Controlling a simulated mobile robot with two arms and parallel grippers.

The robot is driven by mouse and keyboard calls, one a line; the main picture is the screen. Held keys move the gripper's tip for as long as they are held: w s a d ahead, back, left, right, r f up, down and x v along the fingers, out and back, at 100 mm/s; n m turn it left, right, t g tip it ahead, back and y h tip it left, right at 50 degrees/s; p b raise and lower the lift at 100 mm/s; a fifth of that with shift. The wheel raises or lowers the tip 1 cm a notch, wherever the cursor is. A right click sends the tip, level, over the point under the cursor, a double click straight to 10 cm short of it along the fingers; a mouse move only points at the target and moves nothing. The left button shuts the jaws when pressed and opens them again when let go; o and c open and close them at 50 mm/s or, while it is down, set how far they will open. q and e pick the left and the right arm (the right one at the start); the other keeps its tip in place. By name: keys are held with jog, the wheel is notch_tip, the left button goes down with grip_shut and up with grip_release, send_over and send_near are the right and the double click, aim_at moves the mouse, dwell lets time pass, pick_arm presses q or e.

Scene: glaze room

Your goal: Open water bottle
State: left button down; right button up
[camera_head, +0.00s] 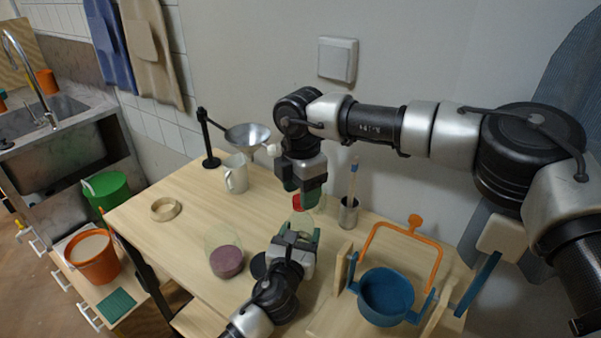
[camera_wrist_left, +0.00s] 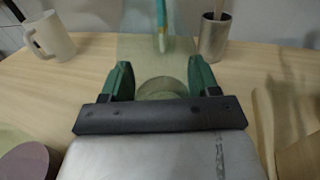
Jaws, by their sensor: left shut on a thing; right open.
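A clear, pale green water bottle (camera_head: 303,219) stands on the wooden table with a red cap (camera_head: 299,202) on top. My left gripper (camera_head: 295,236) is shut on the bottle's body from the front. In the left wrist view the see-through bottle (camera_wrist_left: 155,55) sits between the two green fingers of the left gripper (camera_wrist_left: 160,82). My right gripper (camera_head: 302,191) points down right at the cap, with its fingers open. It partly hides the cap, and I cannot tell whether the fingers touch it. The right gripper is not visible in the left wrist view.
A metal cup with a brush (camera_head: 348,214) stands right of the bottle. A blue pot (camera_head: 387,297) and an orange frame (camera_head: 433,262) are at the right.

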jog(key=shift+f, duration=0.7)
jog(key=c, duration=0.9)
jog(key=o, duration=1)
jog(key=shift+r, duration=2.3)
pick_arm(q)
jog(key=shift+c, duration=0.8)
grip_release()
